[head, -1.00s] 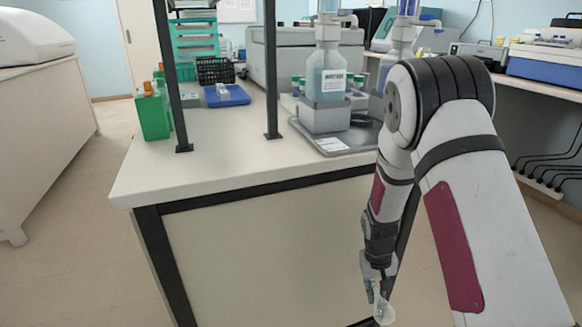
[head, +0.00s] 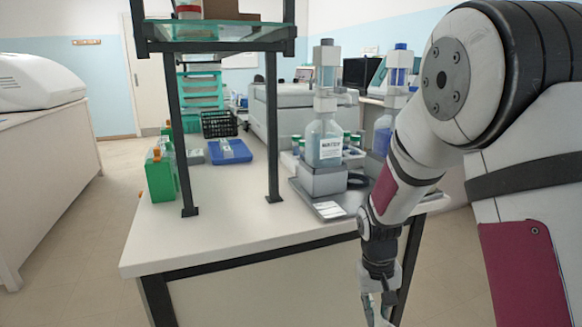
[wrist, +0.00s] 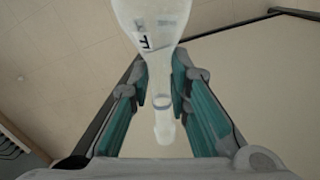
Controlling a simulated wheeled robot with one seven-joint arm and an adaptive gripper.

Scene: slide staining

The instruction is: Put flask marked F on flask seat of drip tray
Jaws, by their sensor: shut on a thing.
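My gripper (wrist: 160,108) is shut on the neck of a clear flask (wrist: 155,25) in the wrist view. The flask carries a white label with a black F, and its wide body points to the top of that view. In the head view my gripper (head: 378,308) hangs low in front of the bench, at the bottom edge, and the flask is mostly cut off there. The grey drip tray (head: 327,209) lies on the bench top, above and left of my gripper. A block with a clear bottle of bluish liquid (head: 323,142) stands on it. I cannot make out the flask seat.
The white bench (head: 225,238) has a front edge between my gripper and the tray. A black-framed shelf (head: 275,150) stands on its left part. A green box (head: 160,178), a blue tray (head: 229,151) and a second dispenser bottle (head: 383,133) are also on it.

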